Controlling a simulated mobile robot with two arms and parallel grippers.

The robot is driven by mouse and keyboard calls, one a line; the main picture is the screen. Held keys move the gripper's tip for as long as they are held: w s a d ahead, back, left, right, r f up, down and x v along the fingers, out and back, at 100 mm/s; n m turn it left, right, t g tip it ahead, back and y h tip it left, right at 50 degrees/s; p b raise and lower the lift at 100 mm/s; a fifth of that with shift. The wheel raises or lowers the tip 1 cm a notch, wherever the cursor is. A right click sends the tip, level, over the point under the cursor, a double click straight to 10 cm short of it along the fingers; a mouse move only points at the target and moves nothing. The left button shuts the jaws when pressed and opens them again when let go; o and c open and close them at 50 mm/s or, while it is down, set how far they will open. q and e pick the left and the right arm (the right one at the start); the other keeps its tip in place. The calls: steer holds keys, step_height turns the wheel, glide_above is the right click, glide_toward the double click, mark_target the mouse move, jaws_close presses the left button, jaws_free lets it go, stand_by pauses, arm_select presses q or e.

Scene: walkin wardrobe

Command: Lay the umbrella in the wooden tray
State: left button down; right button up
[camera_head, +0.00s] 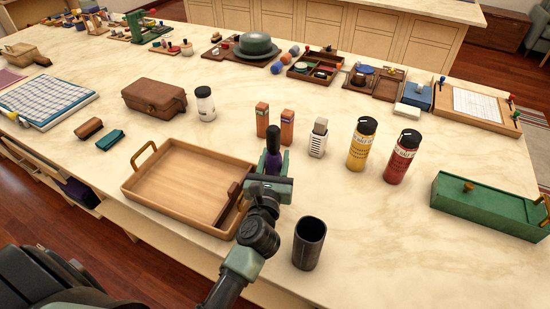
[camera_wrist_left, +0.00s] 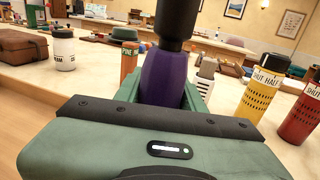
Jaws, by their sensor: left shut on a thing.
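The umbrella (camera_head: 273,160) is purple with a black handle end. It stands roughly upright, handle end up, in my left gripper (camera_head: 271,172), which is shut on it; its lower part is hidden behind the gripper. In the left wrist view the umbrella (camera_wrist_left: 163,78) is between the green fingers. The wooden tray (camera_head: 180,178), pale with raised walls and a loop handle at its left end, lies just left of the gripper. A dark brown strip (camera_head: 227,205) lies along its right side, partly hidden by my arm; the rest of its floor is bare. My right gripper is out of view.
A dark open cup (camera_head: 309,243) stands right of my left arm. Two orange-brown boxes (camera_head: 262,120) and a white bottle (camera_head: 318,138) stand behind the gripper. Yellow (camera_head: 362,145) and red (camera_head: 402,157) canisters stand to the right. A brown case (camera_head: 154,99) lies behind the tray.

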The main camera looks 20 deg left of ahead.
arm_select(q)
steer(key=c, duration=0.9)
jaws_free()
steer(key=shift+f, duration=0.1)
steer(key=shift+o, duration=0.2)
steer(key=b, duration=0.2)
glide_toward(272, 173)
steer(key=x, duration=0.4)
steer(key=shift+w, duration=0.1)
steer(key=shift+s+d+r, duration=0.15)
steer(key=shift+s+r, duration=0.1)
steer(key=shift+s, duration=0.4)
